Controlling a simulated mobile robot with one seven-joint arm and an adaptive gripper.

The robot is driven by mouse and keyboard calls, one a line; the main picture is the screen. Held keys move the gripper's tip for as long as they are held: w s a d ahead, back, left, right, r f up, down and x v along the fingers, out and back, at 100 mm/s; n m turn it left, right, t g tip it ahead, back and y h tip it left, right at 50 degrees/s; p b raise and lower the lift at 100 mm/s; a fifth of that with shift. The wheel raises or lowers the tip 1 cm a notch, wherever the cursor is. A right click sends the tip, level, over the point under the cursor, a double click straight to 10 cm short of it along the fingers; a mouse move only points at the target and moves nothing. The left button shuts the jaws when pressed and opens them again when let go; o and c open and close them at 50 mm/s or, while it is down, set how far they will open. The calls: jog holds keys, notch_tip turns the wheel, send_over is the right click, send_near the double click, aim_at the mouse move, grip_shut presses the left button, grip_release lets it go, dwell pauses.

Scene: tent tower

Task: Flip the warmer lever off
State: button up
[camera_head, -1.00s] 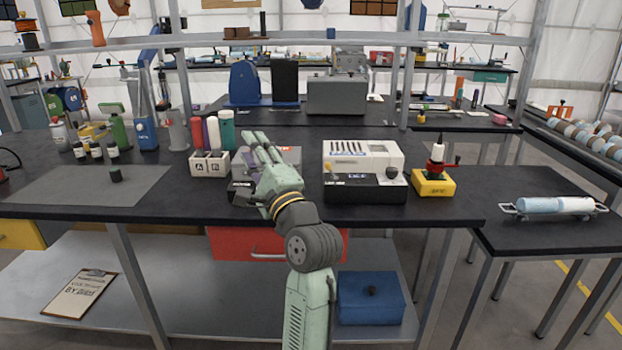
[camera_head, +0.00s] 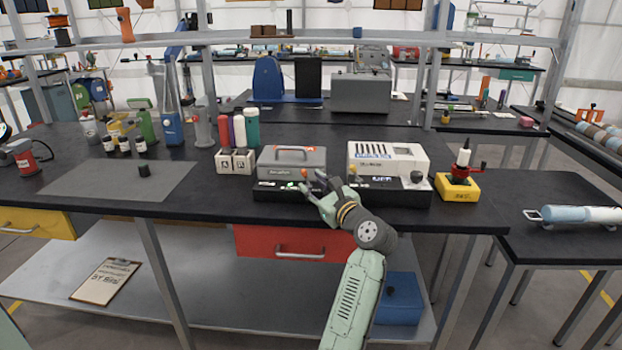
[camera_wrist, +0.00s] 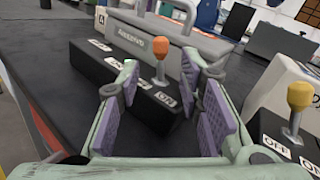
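A grey box with a carry handle (camera_head: 291,158) stands on a black base (camera_head: 275,192) on the bench. An orange-knobbed lever (camera_wrist: 161,58) rises upright from this base, near its ON label (camera_wrist: 165,97); it also shows in the head view (camera_head: 304,173). A white unit (camera_head: 388,158) to the right has a yellow-knobbed lever (camera_wrist: 298,98) with OFF and ON labels. I cannot read which unit is the warmer. My gripper (camera_wrist: 163,78) is open and empty. In the wrist view, its purple-padded fingers lie on either side of the orange lever; contact is not visible.
White lettered holders (camera_head: 236,161) with bottles stand left of the grey box. A yellow-based device (camera_head: 457,186) stands right of the white unit. A grey mat (camera_head: 110,182) lies on the left of the bench, and the bench front edge is close under my gripper.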

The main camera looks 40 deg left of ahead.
aim_at(306, 178)
jog(key=shift+x, duration=1.1)
grip_shut()
